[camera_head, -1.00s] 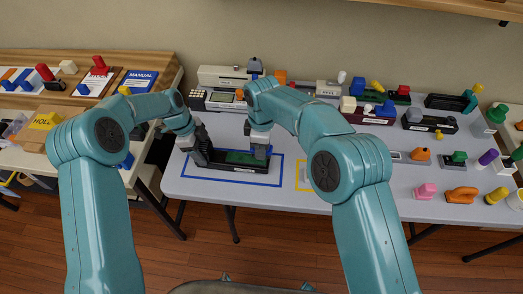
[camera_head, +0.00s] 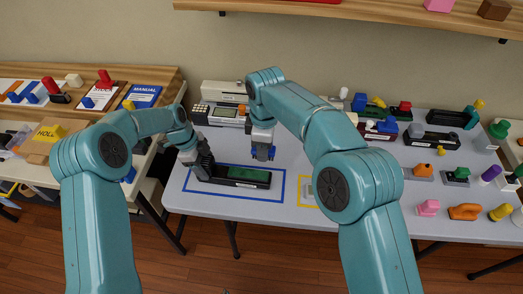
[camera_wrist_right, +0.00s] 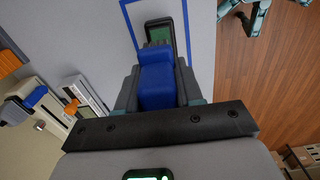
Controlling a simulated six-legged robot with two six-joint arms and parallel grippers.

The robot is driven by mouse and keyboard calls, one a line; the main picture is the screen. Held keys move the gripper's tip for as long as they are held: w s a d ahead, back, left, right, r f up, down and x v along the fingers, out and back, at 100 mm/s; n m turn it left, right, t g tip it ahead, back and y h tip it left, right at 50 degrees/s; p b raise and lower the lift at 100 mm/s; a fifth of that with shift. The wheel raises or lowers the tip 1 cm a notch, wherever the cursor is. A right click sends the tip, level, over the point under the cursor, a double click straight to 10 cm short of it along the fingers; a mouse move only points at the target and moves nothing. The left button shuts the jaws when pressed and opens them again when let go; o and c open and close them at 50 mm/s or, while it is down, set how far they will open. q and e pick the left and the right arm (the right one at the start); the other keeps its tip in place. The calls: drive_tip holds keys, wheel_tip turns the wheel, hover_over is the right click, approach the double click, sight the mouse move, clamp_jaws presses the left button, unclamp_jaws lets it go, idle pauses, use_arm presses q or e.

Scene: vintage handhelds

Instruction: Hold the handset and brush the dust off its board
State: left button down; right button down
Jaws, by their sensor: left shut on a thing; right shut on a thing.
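The handset (camera_head: 262,184) is an open black shell with a green board (camera_head: 248,173) in it. It lies inside the blue outline on the grey table. My left gripper (camera_head: 207,170) is shut on the handset's left end. My right gripper (camera_head: 262,146) is shut on a blue-handled brush (camera_wrist_right: 157,80). It is behind and above the handset, apart from the board. I cannot make out dust at this size.
The grey table (camera_head: 330,155) has a yellow outline (camera_head: 306,193) right of the handset. Several devices and coloured pieces crowd its back and right side. A cream device with a keypad (camera_head: 222,112) stands behind the handset. A wooden-topped side table (camera_head: 140,76) stands at left.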

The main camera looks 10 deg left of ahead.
use_arm(q)
drive_tip(key=shift+f, duration=0.1)
drive_tip(key=shift+c, duration=0.8)
unclamp_jaws()
drive_tip(key=shift+v, duration=3.8)
drive_tip(key=v, duration=1.2)
drive_tip(key=shift+s, duration=0.1)
